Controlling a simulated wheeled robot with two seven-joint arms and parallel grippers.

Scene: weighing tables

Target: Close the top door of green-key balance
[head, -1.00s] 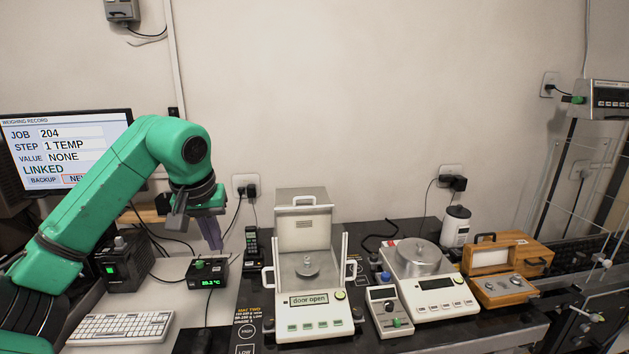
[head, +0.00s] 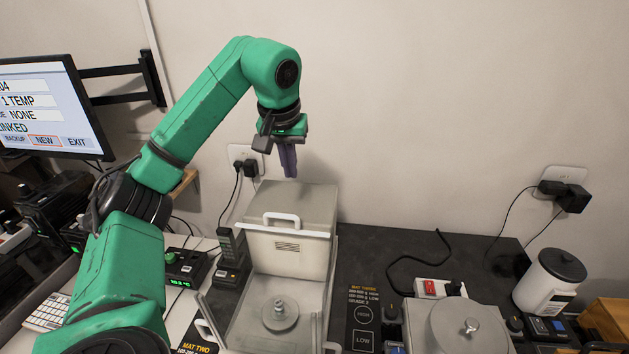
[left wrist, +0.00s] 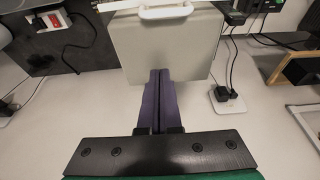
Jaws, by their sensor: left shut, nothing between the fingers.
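The balance with the door-open display a second ago stands at the lower middle of the head view, its front now cut off by the frame edge. Its top door (head: 291,205) stands raised at the back, with a white handle (head: 282,220) on its face. The weighing pan (head: 280,312) shows below it. My left gripper (head: 290,176) is shut and empty, fingers pointing down just behind the raised door's upper edge. In the left wrist view the shut fingers (left wrist: 158,75) overlap the raised door panel (left wrist: 190,50); I cannot tell whether they touch. My right gripper is not in view.
A second balance with a round pan (head: 468,332) stands to the right, beyond a mat (head: 365,320). A dark handset (head: 230,252) stands close to the left of the door. The monitor (head: 45,110) is at far left. Wall plugs (head: 565,195) are at right.

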